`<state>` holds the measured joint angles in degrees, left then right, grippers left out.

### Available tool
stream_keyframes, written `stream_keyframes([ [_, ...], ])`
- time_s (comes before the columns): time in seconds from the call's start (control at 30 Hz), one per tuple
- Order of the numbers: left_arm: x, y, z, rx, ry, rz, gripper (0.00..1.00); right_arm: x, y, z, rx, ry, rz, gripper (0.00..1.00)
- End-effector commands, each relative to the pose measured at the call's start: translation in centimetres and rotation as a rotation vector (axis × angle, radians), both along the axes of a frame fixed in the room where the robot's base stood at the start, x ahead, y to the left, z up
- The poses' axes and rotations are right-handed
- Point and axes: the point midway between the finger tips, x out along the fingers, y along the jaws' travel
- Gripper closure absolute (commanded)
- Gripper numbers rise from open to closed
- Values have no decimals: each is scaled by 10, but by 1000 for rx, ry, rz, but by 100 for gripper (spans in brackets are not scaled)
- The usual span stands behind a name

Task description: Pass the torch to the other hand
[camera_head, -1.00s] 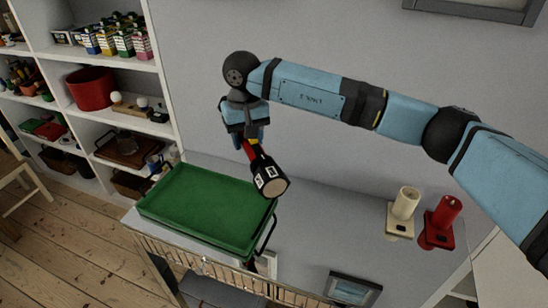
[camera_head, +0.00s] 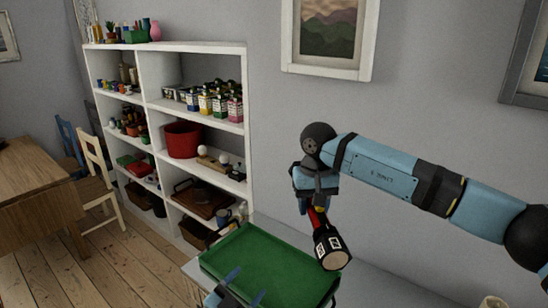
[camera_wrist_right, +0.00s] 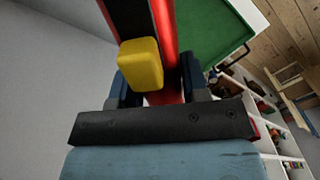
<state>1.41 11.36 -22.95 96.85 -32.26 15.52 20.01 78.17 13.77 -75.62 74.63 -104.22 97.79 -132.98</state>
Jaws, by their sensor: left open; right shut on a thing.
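The torch (camera_head: 331,247) has a black head with white labels and a red body. In the head view it hangs tilted from my right gripper (camera_head: 316,204), head end down, above the green tray. In the right wrist view the red torch body (camera_wrist_right: 166,45), with a yellow button, lies between the fingers of my right gripper (camera_wrist_right: 160,88), which is shut on it. My left gripper (camera_head: 245,284) is at the bottom edge of the head view, open and empty, below and left of the torch and apart from it. Its arm is mostly out of frame.
The green tray (camera_head: 262,262) lies on the sideboard (camera_head: 183,268) beneath both grippers. A white shelf unit (camera_head: 247,130) with a red bin (camera_head: 183,140) and bottles stands behind to the left. A wooden chair (camera_head: 98,175) and table (camera_head: 35,180) are far left. Framed pictures hang on the wall.

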Motion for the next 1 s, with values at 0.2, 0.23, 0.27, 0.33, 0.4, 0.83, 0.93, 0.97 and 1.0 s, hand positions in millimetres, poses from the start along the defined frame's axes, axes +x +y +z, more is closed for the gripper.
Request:
stream_keyframes([
  [0.2, 50, -36, 70, 125, -261, -230, 28, 0, 0, 1, 0, -1, 0, 89],
  [0.23, 56, -40, 78, 147, -289, -263, 28, 0, 0, 1, 0, -1, 0, 89],
  [0.27, 61, -44, 87, 171, -317, -297, 28, 0, 0, 1, 0, -1, 0, 89],
  [0.33, 72, -54, 104, 230, -376, -376, 28, 0, 0, 1, 0, -1, 0, 89],
  [0.4, 83, -61, 121, 299, -426, -452, 28, 0, 0, 1, 0, -1, 0, 89],
  [0.83, 144, -75, 206, 917, -544, -843, 28, 0, 0, 1, 0, -1, 0, 89],
  [0.93, 157, -72, 221, 1097, -538, -889, 28, 0, 0, 1, 0, -1, 0, 89],
  [0.97, 160, -70, 225, 1147, -532, -900, 28, 0, 0, 1, 0, -1, 0, 89],
  [1.0, 165, -67, 231, 1207, -524, -908, 28, 0, 0, 0, 0, -1, 0, 89],
])
